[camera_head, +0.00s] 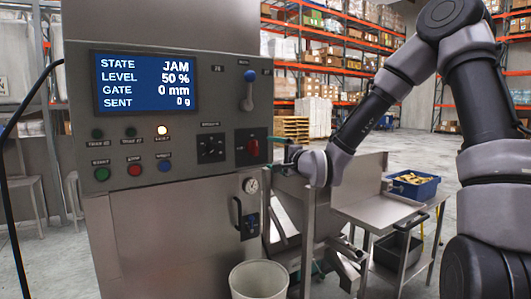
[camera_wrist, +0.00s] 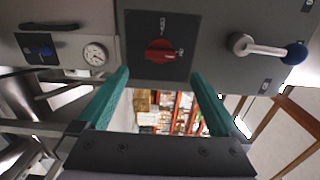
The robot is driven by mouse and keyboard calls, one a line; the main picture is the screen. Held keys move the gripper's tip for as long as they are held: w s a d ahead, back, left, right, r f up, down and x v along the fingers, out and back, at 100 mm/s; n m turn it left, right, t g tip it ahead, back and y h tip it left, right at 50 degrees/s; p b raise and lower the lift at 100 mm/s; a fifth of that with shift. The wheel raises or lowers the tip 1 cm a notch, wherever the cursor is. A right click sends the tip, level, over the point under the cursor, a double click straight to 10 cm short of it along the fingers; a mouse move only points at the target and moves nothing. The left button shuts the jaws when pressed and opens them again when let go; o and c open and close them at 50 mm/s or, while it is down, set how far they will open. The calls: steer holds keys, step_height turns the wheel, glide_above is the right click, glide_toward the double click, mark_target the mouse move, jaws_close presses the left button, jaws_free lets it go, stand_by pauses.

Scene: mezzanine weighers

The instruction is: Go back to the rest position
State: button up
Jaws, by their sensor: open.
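My gripper (camera_wrist: 160,95) is open and empty, its two green fingers spread in the wrist view. In the head view my arm reaches in from the right, and its wrist is beside the right edge of the machine cabinet (camera_head: 140,225). The red rotary switch (camera_wrist: 160,50) is just beyond the fingertips in the wrist view, with no visible contact. It also shows in the head view (camera_head: 253,148). The fingers are mostly hidden in the head view. The screen (camera_head: 147,82) reads STATE JAM, LEVEL 50 %, GATE 0 mm, SENT 0 g.
A blue-knobbed lever (camera_head: 248,90) is above the switch. A gauge (camera_head: 251,185) and a black handle (camera_head: 237,215) are below. A white bin (camera_head: 259,280) stands in front. A steel table (camera_head: 385,210) with a blue crate (camera_head: 414,187) is under my arm. Open floor lies behind.

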steer(key=shift+s+d, duration=0.35)
steer(key=shift+s, duration=0.15)
steer(key=s+d+r+n+g+h, duration=0.1)
steer(key=s+d+n+g+h, duration=0.2)
steer(key=d, duration=0.4)
steer(key=s+d+r+n+g+h, duration=0.1)
steer(key=s+d+n+h, duration=0.1)
steer(key=s+d+h, duration=0.45)
steer(key=s+d+r+n+g, duration=0.1)
steer(key=s+d+r+g, duration=0.1)
steer(key=s+d, duration=0.3)
steer(key=s+d+r+n+g+y, duration=0.1)
steer(key=s+d+r, duration=0.2)
steer(key=s, duration=1)
steer(key=shift+s+d+r+g, duration=0.15)
steer(key=shift+s+d+g, duration=0.2)
steer(key=shift+d, duration=0.8)
